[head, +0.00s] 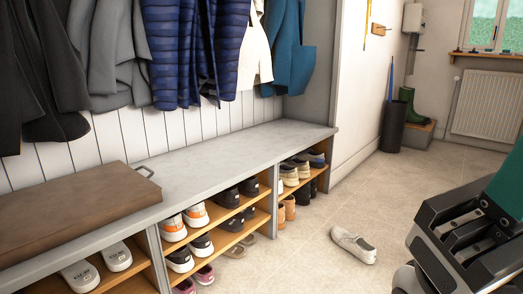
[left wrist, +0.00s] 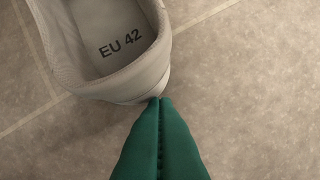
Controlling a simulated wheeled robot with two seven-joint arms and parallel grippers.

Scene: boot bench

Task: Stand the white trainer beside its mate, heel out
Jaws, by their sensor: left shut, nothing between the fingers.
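A pale off-white shoe (head: 354,245) lies alone on the floor in front of the bench in the head view. In the left wrist view, the heel end of a pale shoe (left wrist: 122,82) marked EU 42 fills the top left. My left gripper (left wrist: 160,100) is shut and empty, its green fingertips at the outside of that heel; whether they touch, I cannot tell. White shoes (head: 80,276) stand on the lower-left shelf; which is the mate is unclear.
The grey bench (head: 230,160) has shelves with several shoes beneath, and a brown cushion (head: 70,210) on top. Coats hang above. A dark bin (head: 392,125) and green boots (head: 417,104) stand far back. Floor around the loose shoe is clear.

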